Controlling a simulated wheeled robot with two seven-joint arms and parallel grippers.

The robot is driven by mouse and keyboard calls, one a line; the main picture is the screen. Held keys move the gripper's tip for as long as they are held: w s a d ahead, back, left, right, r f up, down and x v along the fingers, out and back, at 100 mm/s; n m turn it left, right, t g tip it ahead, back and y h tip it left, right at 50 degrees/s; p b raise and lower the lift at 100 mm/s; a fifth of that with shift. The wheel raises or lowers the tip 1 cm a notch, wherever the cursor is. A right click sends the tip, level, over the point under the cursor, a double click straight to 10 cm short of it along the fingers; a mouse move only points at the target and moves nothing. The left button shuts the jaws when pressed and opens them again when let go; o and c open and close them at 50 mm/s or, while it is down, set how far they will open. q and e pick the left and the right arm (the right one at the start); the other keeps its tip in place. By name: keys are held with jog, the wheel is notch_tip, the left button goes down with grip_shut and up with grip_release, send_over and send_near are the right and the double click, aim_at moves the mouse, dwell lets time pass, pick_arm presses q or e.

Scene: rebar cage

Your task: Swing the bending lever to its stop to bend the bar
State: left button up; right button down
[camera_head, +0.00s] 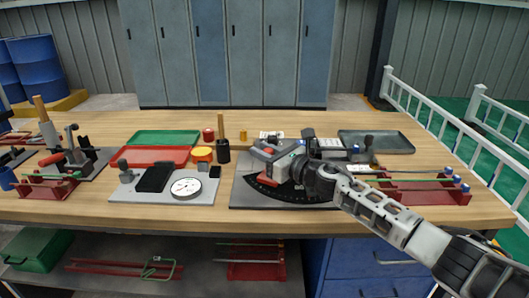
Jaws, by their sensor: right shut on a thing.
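The bar bender stands on a grey plate (243,196) at the middle of the bench, with a black curved scale (278,194) along its front. A red piece (268,180) shows at the left of the scale. My right gripper (288,164) is over the bender, shut on what looks like the bending lever, most of which my gripper and wrist hide. A dark upright part (308,138) stands just behind my gripper. I cannot make out the bar in the bender or the stop. My left gripper is not in view.
Left of the bender are a dial gauge plate (135,192), a red tray (150,155), a green tray (165,137) and a dark pot (223,155). A red rack (425,193) with bars is at right, a grey tray (375,139) behind. The front bench strip is clear.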

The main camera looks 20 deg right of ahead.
jog(key=shift+s+d+f+n+g+y+b, duration=0.1)
jog(key=shift+s+d+n+g+y+b, duration=0.15)
jog(key=shift+s+n+y+b, duration=0.2)
jog(key=shift+s+d+f+n+g+y+b, duration=0.15)
jog(key=shift+s+n+g+y+b, duration=0.15)
jog(key=shift+y, duration=0.25)
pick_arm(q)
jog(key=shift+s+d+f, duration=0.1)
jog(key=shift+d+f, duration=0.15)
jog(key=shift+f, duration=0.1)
pick_arm(e)
jog(key=shift+s+d+r, duration=0.1)
jog(key=shift+s+r, duration=0.05)
jog(key=shift+s, duration=0.15)
jog(key=c, duration=1.2)
grip_release()
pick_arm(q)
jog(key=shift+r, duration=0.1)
pick_arm(e)
jog(key=shift+r, duration=0.15)
